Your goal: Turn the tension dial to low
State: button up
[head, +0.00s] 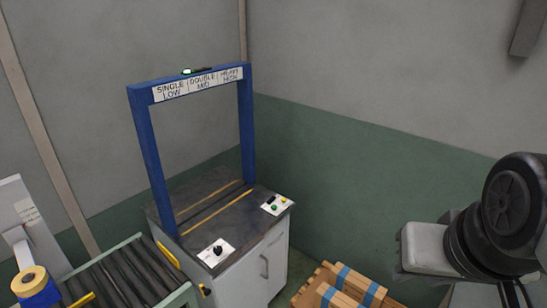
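The black tension dial (217,250) sits on a white plate (206,259) at the front left of the strapping machine's dark top. The dial is too small for me to read its setting. A sign (198,85) on the blue arch reads SINGLE LOW, DOUBLE MID, HEAVY HIGH from left to right. My arm shows at the right edge, well apart from the machine. I cannot make out my gripper's fingers or whether they hold anything.
The blue arch (163,190) stands over the machine top. A second plate (268,210) with green and yellow buttons sits at the right corner. A roller conveyor (122,280) joins at the left, near a tape roll (30,282).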

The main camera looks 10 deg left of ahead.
aim_at(217, 250)
jog(key=u, duration=1.3)
jog(key=j+z, duration=0.2)
jog(key=j, duration=0.25)
jog(key=i+l+u, duration=0.2)
jog(key=l, duration=0.3)
jog(key=l+u, duration=0.25)
jog(key=l, duration=0.2)
jog(key=i+j, duration=0.1)
jog(key=i, duration=0.3)
jog(key=i+z, duration=0.1)
jog(key=i, duration=0.3)
